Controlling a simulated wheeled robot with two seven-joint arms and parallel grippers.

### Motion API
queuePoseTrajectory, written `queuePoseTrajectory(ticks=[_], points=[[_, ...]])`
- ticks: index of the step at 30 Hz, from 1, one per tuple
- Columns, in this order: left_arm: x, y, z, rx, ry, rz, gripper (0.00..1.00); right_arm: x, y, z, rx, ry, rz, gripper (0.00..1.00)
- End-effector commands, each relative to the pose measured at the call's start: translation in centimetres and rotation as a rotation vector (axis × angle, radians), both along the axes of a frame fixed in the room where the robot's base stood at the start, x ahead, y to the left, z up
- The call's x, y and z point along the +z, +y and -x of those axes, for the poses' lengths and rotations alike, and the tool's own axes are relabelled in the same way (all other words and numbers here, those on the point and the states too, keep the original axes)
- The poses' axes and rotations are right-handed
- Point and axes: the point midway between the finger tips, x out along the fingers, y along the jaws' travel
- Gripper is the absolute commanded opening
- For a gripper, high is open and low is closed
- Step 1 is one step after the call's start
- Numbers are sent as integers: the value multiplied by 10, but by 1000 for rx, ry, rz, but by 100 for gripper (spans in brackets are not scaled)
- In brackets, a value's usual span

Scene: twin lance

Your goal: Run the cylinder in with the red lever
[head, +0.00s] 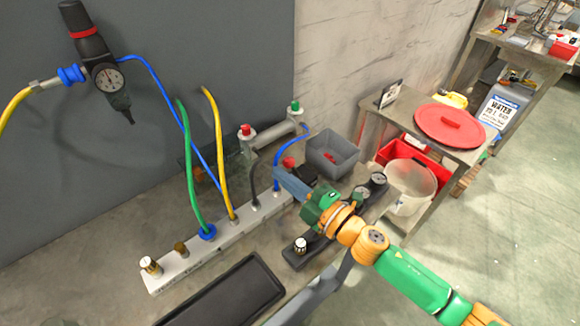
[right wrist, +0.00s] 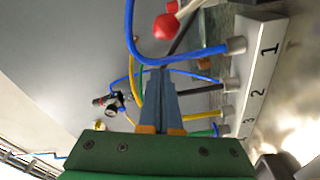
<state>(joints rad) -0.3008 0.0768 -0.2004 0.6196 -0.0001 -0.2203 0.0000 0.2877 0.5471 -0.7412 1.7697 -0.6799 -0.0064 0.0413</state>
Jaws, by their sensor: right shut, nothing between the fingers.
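A grey cylinder-like body (head: 272,136) stands at the back of the bench in the head view, with a red-topped knob (head: 245,130) at its left end and a green-topped knob (head: 295,106) at its right. A separate red ball knob (head: 289,162) shows just behind my right gripper's fingers. In the right wrist view a red ball (right wrist: 165,27) sits on a pale lever beyond the fingertips. My right gripper (head: 279,173) is shut and empty, its fingers (right wrist: 160,72) together near the tubes, apart from the red ball in the wrist view. My left gripper is not in view.
Blue, green and yellow tubes rise from a white numbered manifold (head: 185,262). A regulator with gauge (head: 108,78) hangs on the wall. A grey bin (head: 333,148) stands behind the gripper; a black tray (head: 228,297) lies in front. A side table (head: 400,112) is at right.

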Motion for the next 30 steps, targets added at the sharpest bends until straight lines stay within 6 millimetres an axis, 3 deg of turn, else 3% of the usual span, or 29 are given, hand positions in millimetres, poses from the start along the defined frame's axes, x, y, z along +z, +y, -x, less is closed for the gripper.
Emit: queuePoseTrajectory(ticks=[7,30], points=[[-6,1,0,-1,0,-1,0,-10,-14,-20,-1,0,0,0],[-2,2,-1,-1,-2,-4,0,-5,-21,-25,-1,42,-57,0]])
